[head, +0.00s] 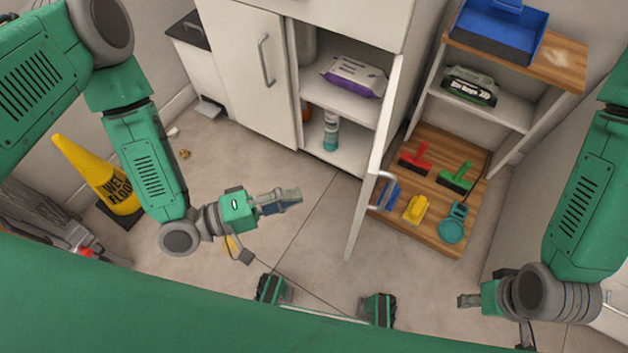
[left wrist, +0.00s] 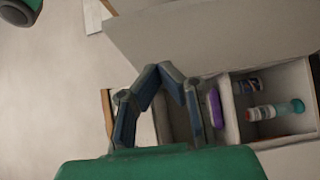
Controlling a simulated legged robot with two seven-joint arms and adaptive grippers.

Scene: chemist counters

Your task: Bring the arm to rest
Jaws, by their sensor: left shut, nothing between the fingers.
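My left arm comes in from the left of the head view, and its gripper (head: 293,197) points right over the open floor, in front of the white cabinet. Its fingers are shut with nothing between them. In the left wrist view the fingertips (left wrist: 160,72) come together in front of the cabinet. My right gripper (head: 465,300) is at the lower right, small and side-on. Its fingers cannot be made out well enough to tell whether it is open.
The cabinet's open door (head: 375,165) juts out right of the left gripper. Inside are a purple-and-white pack (head: 354,77) and a bottle (head: 331,132). Brushes lie on a wooden base (head: 436,228). A yellow wet-floor sign (head: 100,178) stands left. The middle floor is mostly clear.

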